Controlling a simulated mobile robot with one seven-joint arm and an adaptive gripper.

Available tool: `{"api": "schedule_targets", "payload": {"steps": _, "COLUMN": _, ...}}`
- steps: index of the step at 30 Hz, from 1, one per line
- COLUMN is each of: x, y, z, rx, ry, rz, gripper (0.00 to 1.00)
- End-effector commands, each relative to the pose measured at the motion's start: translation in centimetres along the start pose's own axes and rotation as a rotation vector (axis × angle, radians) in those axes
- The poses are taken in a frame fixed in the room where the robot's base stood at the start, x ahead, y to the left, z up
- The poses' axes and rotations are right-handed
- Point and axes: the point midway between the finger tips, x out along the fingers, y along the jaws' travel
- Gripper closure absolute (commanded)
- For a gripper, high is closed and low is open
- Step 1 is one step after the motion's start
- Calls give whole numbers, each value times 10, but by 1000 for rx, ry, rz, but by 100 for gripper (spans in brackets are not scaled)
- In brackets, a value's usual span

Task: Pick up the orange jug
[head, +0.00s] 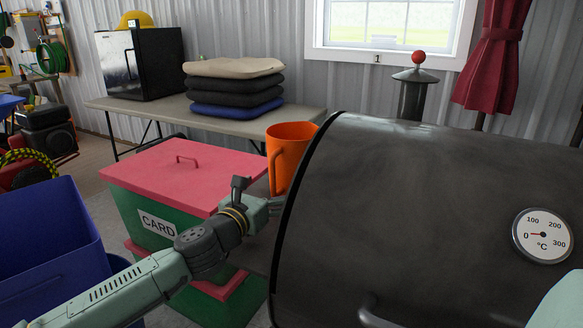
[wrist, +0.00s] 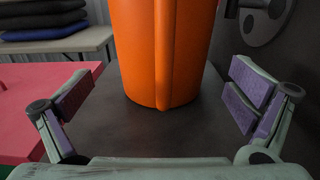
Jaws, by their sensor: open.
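The orange jug (head: 286,150) stands upright beside the left end of the black barrel-shaped grill, which hides part of it in the head view. Its handle faces my arm. In the wrist view the jug (wrist: 190,50) stands on a dark flat surface, straight ahead, with its handle in the middle. My gripper (head: 278,203) is just below and in front of the jug in the head view, partly hidden by the grill. In the wrist view my gripper (wrist: 160,95) is open, with its purple-padded fingers apart on either side of the jug's base. Nothing is held.
The black grill (head: 420,210) with a temperature dial fills the right side. A pink-lidded green box (head: 150,212) marked CARD stands left of the jug. A blue bin (head: 45,245) is further left. Behind, a table (head: 150,108) holds stacked cushions (head: 232,85) and a black appliance (head: 145,62).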

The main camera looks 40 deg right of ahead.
Motion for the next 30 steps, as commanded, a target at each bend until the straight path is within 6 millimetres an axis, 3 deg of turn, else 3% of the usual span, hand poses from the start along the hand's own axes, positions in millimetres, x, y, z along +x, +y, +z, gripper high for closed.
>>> {"api": "schedule_targets", "payload": {"steps": 9, "x": 44, "y": -4, "z": 7, "rx": -2, "ry": -1, "rz": -2, "gripper": 0}}
{"api": "schedule_targets", "payload": {"steps": 19, "x": 50, "y": -3, "z": 6, "rx": -1, "ry": -1, "rz": 0, "gripper": 0}}
{"api": "schedule_targets", "payload": {"steps": 30, "x": 50, "y": -3, "z": 6, "rx": -1, "ry": -1, "rz": 0, "gripper": 25}}
